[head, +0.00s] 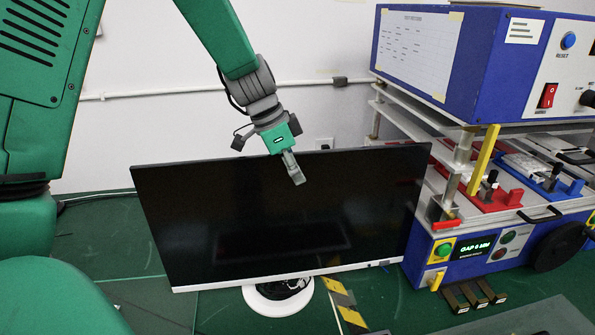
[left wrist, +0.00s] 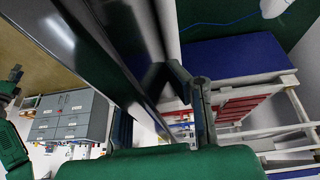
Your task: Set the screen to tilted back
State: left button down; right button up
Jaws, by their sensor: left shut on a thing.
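The screen (head: 260,225) is a wide black monitor with a white lower strip, standing on a round white base (head: 278,298) on the green table. Its face is toward me; I cannot tell its exact tilt. My left gripper (head: 296,176) reaches down from above onto the middle of its top edge. One finger lies over the front face; the other is hidden behind the screen. The gripper is shut on the screen. In the left wrist view, the screen (left wrist: 117,55) runs diagonally by the fingers of my left gripper (left wrist: 190,88). My right gripper is out of view.
A blue test rig (head: 440,60) with a red switch, clamps and a lit display stands close at the screen's right. Yellow-black striped tape (head: 345,305) lies by the base. A white wall with a pipe (head: 200,92) is behind. The table's left part is clear.

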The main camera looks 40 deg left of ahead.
pick_arm(q)
jog(key=shift+h, duration=0.3)
jog(key=w+a+p, duration=0.2)
jog(key=a, duration=0.1)
jog(key=shift+w+a+f, duration=0.15)
jog(key=shift+w+a, duration=0.15)
jog(key=shift+w, duration=0.05)
jog(key=c, duration=1.6)
grip_release()
jog(key=shift+d, duration=0.1)
jog(key=shift+c, duration=0.2)
jog(key=shift+o, duration=0.2)
jog(key=shift+w+d+f, duration=0.1)
jog(key=shift+w, duration=0.1)
jog(key=shift+s, duration=0.1)
jog(key=v, duration=1.1)
jog(key=shift+a+r, duration=0.25)
jog(key=shift+r, duration=0.2)
